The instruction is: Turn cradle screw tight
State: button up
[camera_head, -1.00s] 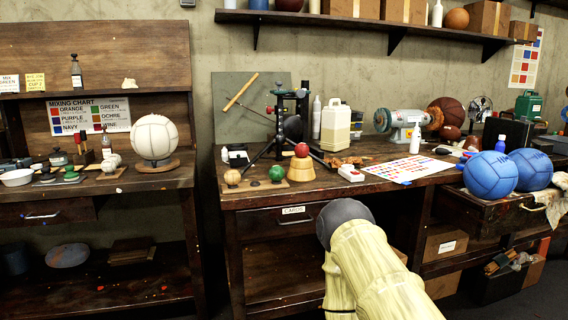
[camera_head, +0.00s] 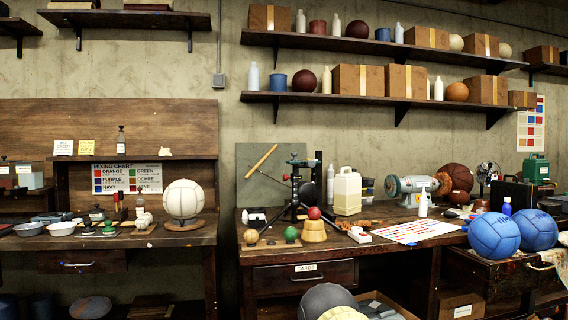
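A black metal stand with splayed legs and clamp-like parts (camera_head: 296,187), which may be the cradle, stands on the middle workbench (camera_head: 345,237). A small red knob-like part shows at its upper left, but I cannot tell whether it is the cradle screw. A dark rounded shape sits within the stand. Part of my arm, with a grey rounded joint, shows at the bottom centre, below and in front of the bench. My gripper is out of view.
Blue balls (camera_head: 494,235) sit at the right. A white ball (camera_head: 183,199) is on the left bench.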

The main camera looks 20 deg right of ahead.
aim_at(311, 163)
jog(key=u, duration=0.85)
jog(key=i, duration=1.25)
jog(key=z, duration=0.55)
jog(key=i, duration=0.45)
jog(key=z, duration=0.6)
